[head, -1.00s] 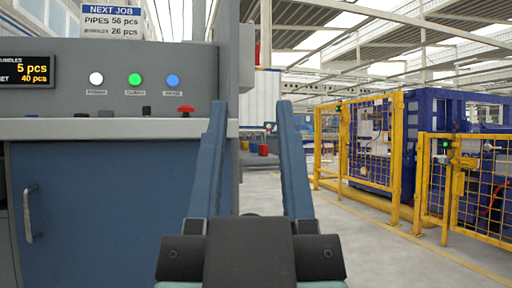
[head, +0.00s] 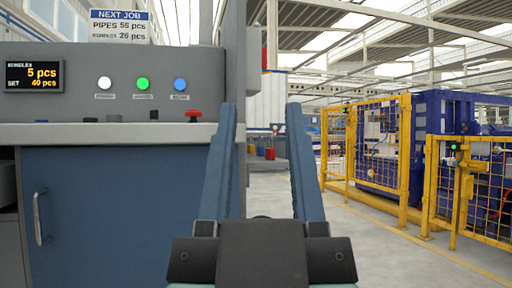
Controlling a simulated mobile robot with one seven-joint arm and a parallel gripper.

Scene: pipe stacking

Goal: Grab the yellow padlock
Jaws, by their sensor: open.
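My gripper (head: 262,108) is in the lower middle of the head view, with its two long blue fingers apart and nothing between them. It points forward beside the right end of a grey and blue control console. No yellow padlock can be made out for certain. A small yellow fitting (head: 466,180) sits at the gate of the yellow fence on the right, well away from my gripper. It is too small to tell whether it is a padlock or a latch.
The control console (head: 110,135) fills the left side, with lit buttons and a red knob (head: 194,114). A yellow mesh fence (head: 405,160) encloses a blue machine (head: 430,130) on the right. Grey floor (head: 365,245) lies open between console and fence. Red containers (head: 269,153) stand far back.

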